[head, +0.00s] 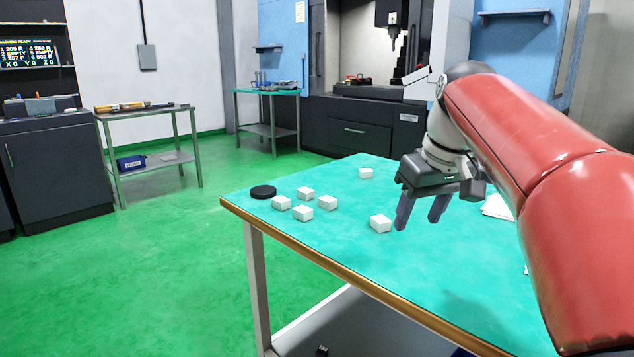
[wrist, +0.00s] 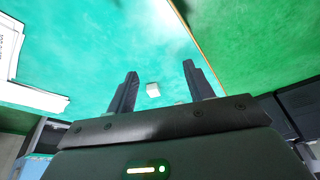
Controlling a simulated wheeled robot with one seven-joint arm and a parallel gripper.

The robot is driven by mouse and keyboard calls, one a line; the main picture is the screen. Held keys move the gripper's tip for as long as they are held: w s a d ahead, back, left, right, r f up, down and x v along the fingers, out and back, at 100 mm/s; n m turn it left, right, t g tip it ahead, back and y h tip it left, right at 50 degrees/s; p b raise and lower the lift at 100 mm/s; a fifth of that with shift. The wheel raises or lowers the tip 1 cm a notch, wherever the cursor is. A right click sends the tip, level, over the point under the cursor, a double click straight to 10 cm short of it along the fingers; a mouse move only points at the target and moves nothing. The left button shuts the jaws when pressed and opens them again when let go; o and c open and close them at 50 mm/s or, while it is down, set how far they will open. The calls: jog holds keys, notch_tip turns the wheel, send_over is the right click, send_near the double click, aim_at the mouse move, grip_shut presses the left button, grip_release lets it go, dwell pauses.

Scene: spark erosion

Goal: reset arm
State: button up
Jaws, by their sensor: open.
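My gripper (head: 420,212) hangs above the teal-topped table (head: 350,265) in the head view, fingers pointing down and spread apart with nothing between them. My red and grey arm reaches in from the right. In the wrist view, the two fingers of my gripper (wrist: 162,88) stand apart over the teal surface. A small white block (wrist: 153,90) shows beyond and between them on the table. In the head view a white block (head: 380,223) lies just left of the fingers.
Another block (head: 366,173) lies at the back. White papers (head: 497,207) lie right of my gripper. A machine (head: 365,120) stands behind. The table's front is clear.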

jog(key=s+a+f+m+t+h, duration=0.1)
jog(key=s+f+m, duration=0.3)
jog(key=s+f, duration=1.5)
jog(key=shift+s+a+f+t, duration=0.2)
jog(key=shift+s+f+t, duration=0.1)
jog(key=shift+s+t, duration=0.45)
jog(key=shift+s, duration=0.1)
